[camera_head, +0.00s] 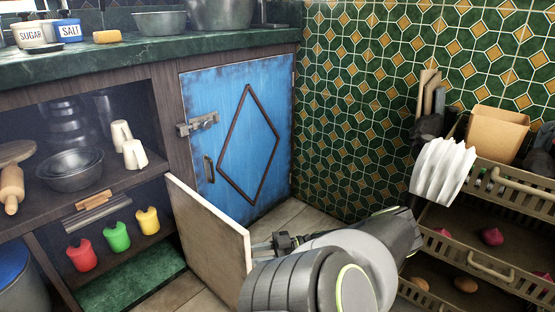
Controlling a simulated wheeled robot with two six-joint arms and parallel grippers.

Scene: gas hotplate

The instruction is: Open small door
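The small door (208,240) is a pale beige panel low on the cabinet, right of the lower shelf. It stands swung out into the room, and the lower shelf (120,225) beside it is exposed. My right gripper (264,246) is at the panel's free right edge, pointing left. Its fingertips are close to or touching that edge; I cannot tell which. The fingers are small and partly hidden by my arm, so their opening is unclear. My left gripper is out of view.
A larger blue door (238,140) with a metal latch (198,124) is closed behind the panel. The lower shelf holds red, green and yellow cups (115,238). A crate rack (490,215) stands at right. Some bare floor (300,217) shows before the tiled wall.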

